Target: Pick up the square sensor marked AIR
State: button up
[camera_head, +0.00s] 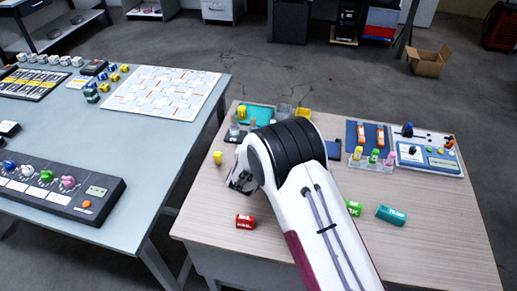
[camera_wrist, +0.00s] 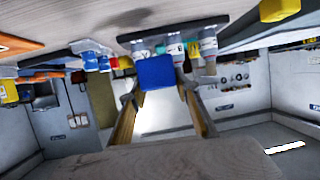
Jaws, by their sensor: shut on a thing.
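My gripper (camera_wrist: 158,80) is shut on a blue square block (camera_wrist: 155,73) in the wrist view. The block sits between the two fingertips, and no AIR mark can be read on the face I see. In the head view my gripper (camera_head: 240,182) shows only partly below my arm, over the left part of the wooden table, and the blue block is hidden there. The wrist view is strongly tilted, with the table surface along its top edge.
On the wooden table (camera_head: 200,223) are a red block (camera_head: 245,222), a green block (camera_head: 353,208), a teal block (camera_head: 391,215) and a yellow piece (camera_head: 218,157). The front right is clear.

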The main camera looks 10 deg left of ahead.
jog(key=shift+r, duration=1.7)
jog(key=shift+d, duration=0.1)
